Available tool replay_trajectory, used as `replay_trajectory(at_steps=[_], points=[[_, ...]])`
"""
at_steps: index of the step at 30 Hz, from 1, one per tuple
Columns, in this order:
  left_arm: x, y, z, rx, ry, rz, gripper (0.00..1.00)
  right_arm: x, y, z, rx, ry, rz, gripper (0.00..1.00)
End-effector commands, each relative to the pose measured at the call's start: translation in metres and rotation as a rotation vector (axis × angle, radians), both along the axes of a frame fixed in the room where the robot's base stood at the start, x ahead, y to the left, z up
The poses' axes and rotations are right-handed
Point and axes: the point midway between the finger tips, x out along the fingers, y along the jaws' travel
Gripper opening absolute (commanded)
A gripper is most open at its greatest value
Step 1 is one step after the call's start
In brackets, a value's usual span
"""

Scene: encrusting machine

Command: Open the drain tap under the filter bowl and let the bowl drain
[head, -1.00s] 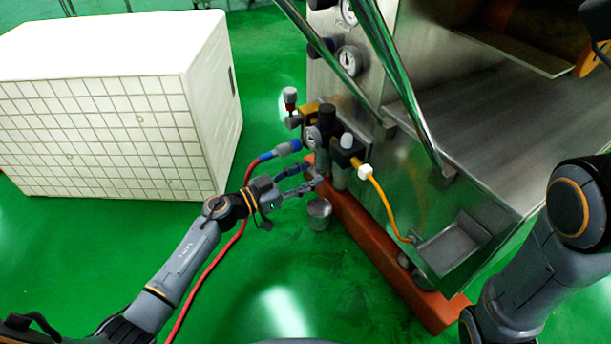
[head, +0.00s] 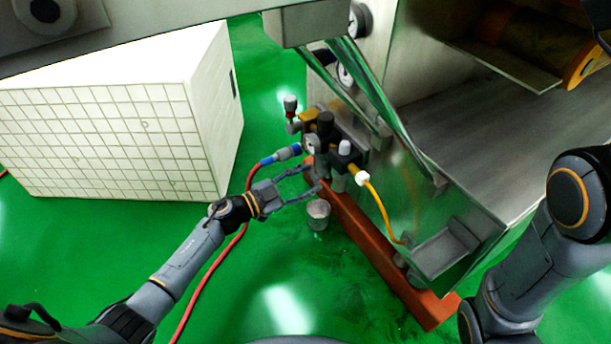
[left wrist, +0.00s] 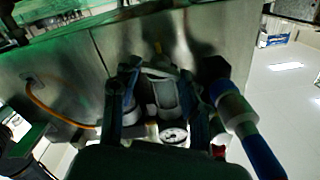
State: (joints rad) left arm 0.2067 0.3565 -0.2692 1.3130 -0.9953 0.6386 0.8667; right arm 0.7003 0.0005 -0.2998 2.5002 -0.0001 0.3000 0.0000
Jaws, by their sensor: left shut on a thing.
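The filter unit (head: 325,125) with its round gauge (head: 311,145) is on the side of the steel machine. My left gripper (head: 317,178) is at the underside of this unit, below the gauge, shut on a small part there. That part looks like the drain tap, but the fingers hide it. In the left wrist view the two fingers (left wrist: 160,85) stand either side of the pale filter bowl (left wrist: 166,98), with the gauge (left wrist: 173,134) close by. A small grey cup (head: 318,210) stands on the floor just under the gripper. The liquid level in the bowl cannot be made out.
A red hose joins the unit through a blue connector (head: 282,155), close to my left fingers. A yellow hose (head: 383,205) runs down on the right.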

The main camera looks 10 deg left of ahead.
Motion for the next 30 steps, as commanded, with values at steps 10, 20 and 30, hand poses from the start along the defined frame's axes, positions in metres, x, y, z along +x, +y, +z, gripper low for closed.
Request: replay_trajectory(at_steps=[10,20,30], points=[[-0.0004,0.0002,-0.0005,0.088,-0.086,0.000,0.14,0.0003,0.0000,0.0057,0.000,0.001,0.000,0.40],[-0.0005,0.0002,-0.0010,0.098,-0.097,-0.001,0.14,0.0003,0.0001,0.0058,0.000,0.001,0.000,0.40],[-0.0005,0.0001,-0.0008,0.098,-0.096,-0.001,0.68,0.0003,0.0002,0.0058,0.000,0.001,0.000,0.40]])
